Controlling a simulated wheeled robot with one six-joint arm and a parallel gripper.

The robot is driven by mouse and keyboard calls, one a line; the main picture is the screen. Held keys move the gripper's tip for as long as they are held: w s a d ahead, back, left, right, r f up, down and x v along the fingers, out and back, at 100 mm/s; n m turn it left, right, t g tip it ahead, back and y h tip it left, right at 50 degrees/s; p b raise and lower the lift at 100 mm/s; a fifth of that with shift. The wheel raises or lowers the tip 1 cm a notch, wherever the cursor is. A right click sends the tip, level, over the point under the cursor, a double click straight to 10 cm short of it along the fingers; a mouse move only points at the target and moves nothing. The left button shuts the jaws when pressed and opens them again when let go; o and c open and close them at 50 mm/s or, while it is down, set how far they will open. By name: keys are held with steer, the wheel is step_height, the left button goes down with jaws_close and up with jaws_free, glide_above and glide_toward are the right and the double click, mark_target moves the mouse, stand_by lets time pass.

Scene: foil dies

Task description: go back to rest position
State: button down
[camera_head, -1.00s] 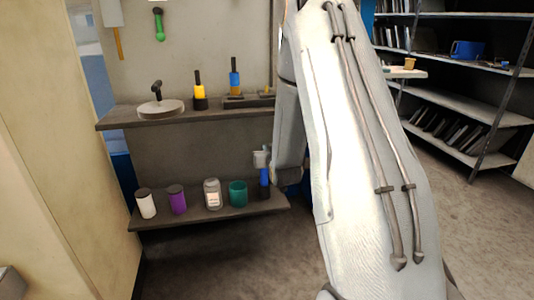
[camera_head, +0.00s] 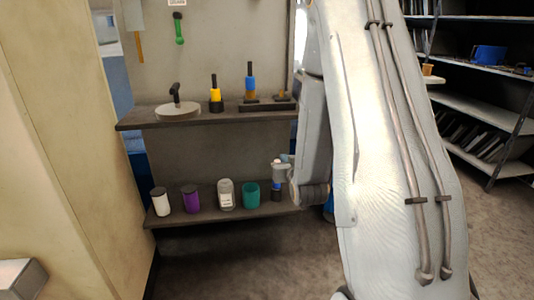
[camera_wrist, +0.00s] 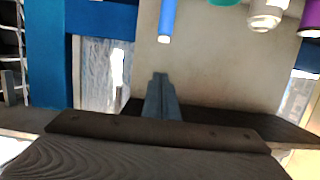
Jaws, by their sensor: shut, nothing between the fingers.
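My gripper (camera_wrist: 160,78) is shut and empty in the wrist view. In the head view my arm's wide pale link covers the right of centre, and I cannot make out the fingers there. Nothing hangs from the gripper. A blue cylinder (camera_wrist: 167,20) is above the fingertips in the wrist view, apart from them.
In the head view, a white can, a purple can (camera_head: 191,199), a clear jar (camera_head: 225,194) and a teal cup (camera_head: 251,195) stand on the lower shelf (camera_head: 215,217). The upper shelf (camera_head: 135,121) holds tools. Storage racks (camera_head: 487,87) stand at right, a beige wall at left.

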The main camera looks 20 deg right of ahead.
steer(key=s+a+r+n+g+y, duration=0.1)
steer(key=s+a+n+g+y, duration=0.2)
steer(key=a, duration=1.1)
steer(key=s+a+r+n+g+y, duration=0.25)
steer(key=s+a+g, duration=0.55)
steer(key=s+a, duration=0.9)
steer(key=s+a+r+n+g+p, duration=0.1)
steer(key=s+r+g, duration=0.1)
steer(key=s, duration=0.5)
steer(key=s+r+n+g, duration=0.1)
steer(key=s+r+g, duration=0.15)
steer(key=s, duration=0.45)
steer(key=d+r+m+h+p, duration=0.1)
steer(key=d+r+m+p, duration=0.3)
steer(key=d+r+p, duration=0.7)
step_height(320, 180, up, 2)
steer(key=p, duration=1)
steer(key=shift+s+d+r+t, duration=0.2)
steer(key=shift+d+r+t, duration=0.05)
steer(key=shift+t, duration=0.1)
